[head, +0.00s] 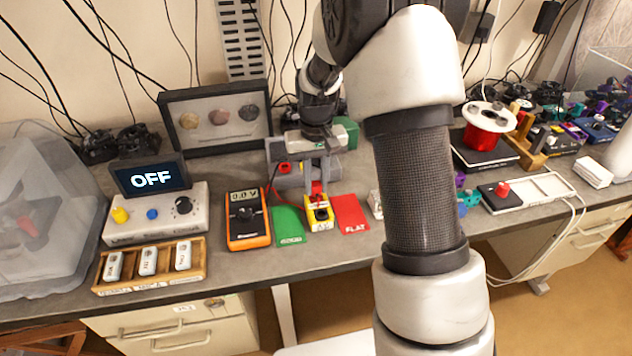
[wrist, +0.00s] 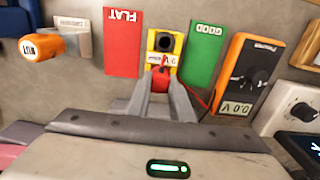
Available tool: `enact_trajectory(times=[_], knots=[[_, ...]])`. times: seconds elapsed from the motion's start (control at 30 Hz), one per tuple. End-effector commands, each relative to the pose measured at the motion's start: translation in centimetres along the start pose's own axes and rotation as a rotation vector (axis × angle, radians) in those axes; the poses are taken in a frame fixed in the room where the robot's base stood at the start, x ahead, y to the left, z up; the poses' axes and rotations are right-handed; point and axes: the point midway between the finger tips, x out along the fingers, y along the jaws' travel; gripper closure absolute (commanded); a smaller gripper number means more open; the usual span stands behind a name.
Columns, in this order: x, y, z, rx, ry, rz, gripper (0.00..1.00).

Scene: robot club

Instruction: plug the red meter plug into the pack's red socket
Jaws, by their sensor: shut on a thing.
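The yellow pack (head: 320,224) stands on the bench between the green and red cards. It also shows in the wrist view (wrist: 153,61) with a black round socket and a small label. My gripper (head: 316,176) is just behind the pack, pointing down. Its fingers (wrist: 160,84) are shut on the red meter plug (wrist: 160,75), which also shows in the head view (head: 316,188). The plug overlaps the pack's near end in the wrist view. The pack's red socket is hidden, and I cannot tell whether the plug touches it. The orange meter (head: 247,228) reads 0.0 V.
The green GOOD card (head: 288,226) and red FLAT card (head: 350,213) flank the pack closely. A grey stand (head: 286,180) with a red knob-like part is behind. A wooden tray (head: 150,268) and a grey box with an OFF screen (head: 151,180) are left.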

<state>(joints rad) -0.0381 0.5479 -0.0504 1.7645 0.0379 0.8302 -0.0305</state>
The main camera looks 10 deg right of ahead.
Motion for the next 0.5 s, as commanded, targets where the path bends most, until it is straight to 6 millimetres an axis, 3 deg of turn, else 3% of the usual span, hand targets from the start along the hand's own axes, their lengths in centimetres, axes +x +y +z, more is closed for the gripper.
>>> enact_trajectory(times=[0.5], knots=[[0.53, 0.01, 0.01, 0.0, 0.0, 0.0, 0.99]])
